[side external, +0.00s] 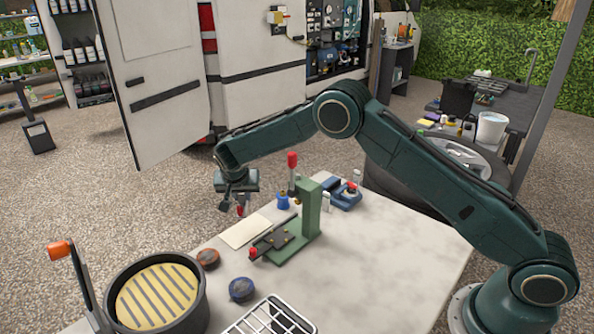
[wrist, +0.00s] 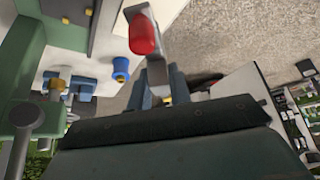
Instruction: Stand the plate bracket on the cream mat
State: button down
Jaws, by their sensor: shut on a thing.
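My gripper (side external: 240,203) is shut on a small grey piece with a red end, which I take for the plate bracket (side external: 240,211). In the wrist view the bracket (wrist: 145,35) shows as pale grey metal with a rounded red part, sticking out from between the fingers (wrist: 164,88). The cream mat (side external: 246,231) lies flat near the table's far left edge. My gripper hangs above the mat's far side. I cannot tell whether the bracket touches anything below.
A green press (side external: 308,207) with a red-knobbed lever stands right of the mat. A blue bottle (side external: 282,201) stands behind it; it also shows in the wrist view (wrist: 121,68).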

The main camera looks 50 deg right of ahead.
aim_at(239, 208)
jog(key=shift+f, duration=3.3)
jog(key=shift+f, duration=0.15)
jog(key=c, duration=1.3)
grip_release()
jog(key=v, duration=1.1)
jog(key=shift+r, duration=0.25)
jog(key=shift+s+a+r, duration=0.15)
jog(key=shift+s+r, duration=0.05)
jog(key=shift+r, duration=0.1)
